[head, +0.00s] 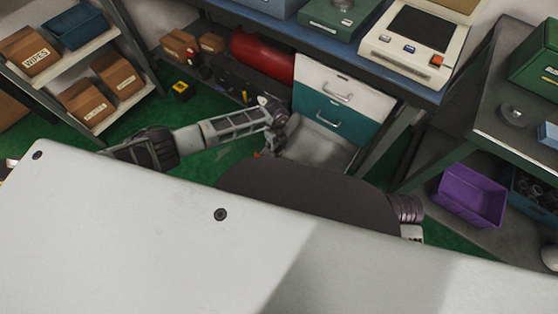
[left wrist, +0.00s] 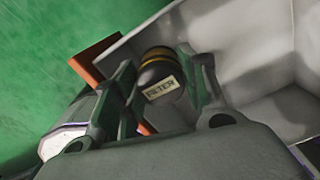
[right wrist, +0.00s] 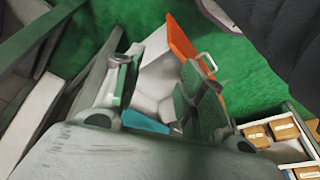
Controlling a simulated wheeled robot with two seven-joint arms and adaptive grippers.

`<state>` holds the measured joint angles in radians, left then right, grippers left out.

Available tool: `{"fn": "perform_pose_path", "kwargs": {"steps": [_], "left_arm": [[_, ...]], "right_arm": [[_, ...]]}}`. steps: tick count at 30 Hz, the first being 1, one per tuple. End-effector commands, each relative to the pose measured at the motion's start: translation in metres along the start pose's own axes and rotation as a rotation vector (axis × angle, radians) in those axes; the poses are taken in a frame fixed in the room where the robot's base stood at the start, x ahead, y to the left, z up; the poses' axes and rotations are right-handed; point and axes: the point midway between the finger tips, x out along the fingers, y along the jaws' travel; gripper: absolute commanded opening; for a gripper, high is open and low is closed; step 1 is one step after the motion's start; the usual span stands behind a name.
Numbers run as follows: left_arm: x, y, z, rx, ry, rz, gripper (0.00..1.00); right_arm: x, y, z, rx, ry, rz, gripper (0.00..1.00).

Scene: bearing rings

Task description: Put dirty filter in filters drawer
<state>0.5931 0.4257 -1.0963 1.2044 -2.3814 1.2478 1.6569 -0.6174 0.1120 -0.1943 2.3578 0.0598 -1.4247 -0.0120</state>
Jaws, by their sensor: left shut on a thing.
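The filter (left wrist: 158,72), a dark round part with a yellow band and a FILTER label, is between the fingers of my left gripper (left wrist: 160,85). The gripper is shut on it. The left wrist view shows the pulled-out drawer (left wrist: 245,50), with pale grey inside walls, just behind the filter. In the head view the open drawer (head: 318,146) is the lowest of the cabinet and my left gripper (head: 275,140) is at its left side. The right wrist view shows its orange front (right wrist: 188,48). My right gripper (right wrist: 158,90) is open and empty; my body hides it in the head view.
The white drawer (head: 345,82) and teal drawer (head: 335,117) above are shut. A workbench with a machine (head: 415,40) is overhead. A red cylinder (head: 262,58) lies left of the cabinet. A purple bin (head: 468,195) is at right. Green floor is free at left.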

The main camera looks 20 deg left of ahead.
Motion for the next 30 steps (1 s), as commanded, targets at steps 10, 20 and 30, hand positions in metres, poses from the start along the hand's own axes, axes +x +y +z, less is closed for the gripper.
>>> {"fn": "perform_pose_path", "kwargs": {"steps": [10, 20, 30], "left_arm": [[0.053, 0.0, 0.0, -0.001, 0.0, 0.001, 0.18], [0.086, 0.0, 0.0, 0.0, 0.0, 0.0, 0.18], [0.088, 0.0, 0.0, 0.0, 0.0, 0.0, 0.18]], "right_arm": [[0.013, -0.008, -0.001, 0.003, 0.062, -0.033, 0.4], [0.048, -0.014, 0.002, 0.019, 0.126, -0.071, 0.4], [0.05, -0.015, 0.001, 0.022, 0.135, -0.076, 0.4]]}}
